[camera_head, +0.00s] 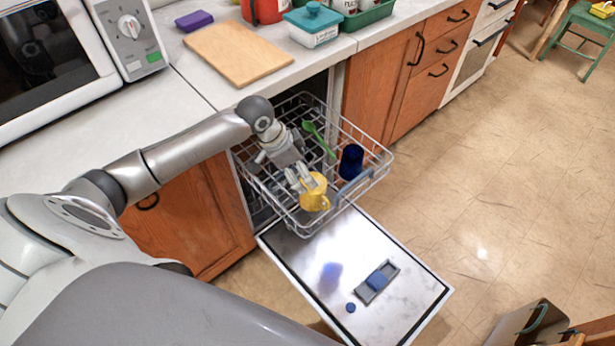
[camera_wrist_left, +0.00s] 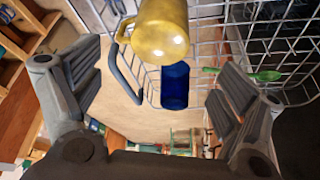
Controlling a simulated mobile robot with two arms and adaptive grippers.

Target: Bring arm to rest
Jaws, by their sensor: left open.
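My left gripper (camera_head: 299,178) is over the pulled-out dishwasher rack (camera_head: 376,172), right beside a yellow mug (camera_head: 314,198). In the left wrist view its fingers are spread wide apart, and the gap between them (camera_wrist_left: 155,88) holds nothing. The yellow mug (camera_wrist_left: 160,38) shows at the top of that view, with its handle to the left. In the head view the fingers partly overlap the mug; I cannot tell whether they touch it. My right gripper is in neither view.
A dark blue cup (camera_head: 350,161) and a green utensil (camera_head: 318,138) are in the rack. The open dishwasher door (camera_head: 330,275) lies below it. On the counter are a cutting board (camera_head: 238,52), a purple sponge (camera_head: 194,20), a teal-lidded container (camera_head: 312,24) and a microwave (camera_head: 130,38).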

